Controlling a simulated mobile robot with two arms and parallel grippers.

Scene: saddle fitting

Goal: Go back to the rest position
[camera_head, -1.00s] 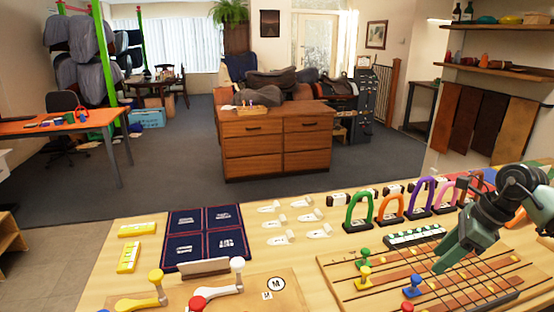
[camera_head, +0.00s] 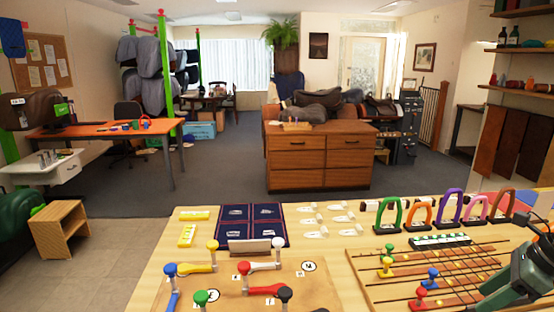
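My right gripper (camera_head: 484,303) comes in from the right edge, dark green, with its tips pointing down and left over the near right part of the wooden board with dark rods (camera_head: 385,298). I cannot tell whether its fingers are apart, and nothing is clearly seen in them. My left gripper is not in view. On the board stand a green peg (camera_head: 390,249), a yellow peg (camera_head: 387,266), a blue peg (camera_head: 432,278) and a red peg (camera_head: 421,298).
The table (camera_head: 155,290) also holds coloured arches (camera_head: 389,216), a navy mat (camera_head: 224,230), yellow blocks (camera_head: 187,235) and a panel with coloured-knob levers (camera_head: 262,285). A wooden drawer cabinet (camera_head: 318,160) stands behind. Grey floor (camera_head: 225,190) lies open between them.

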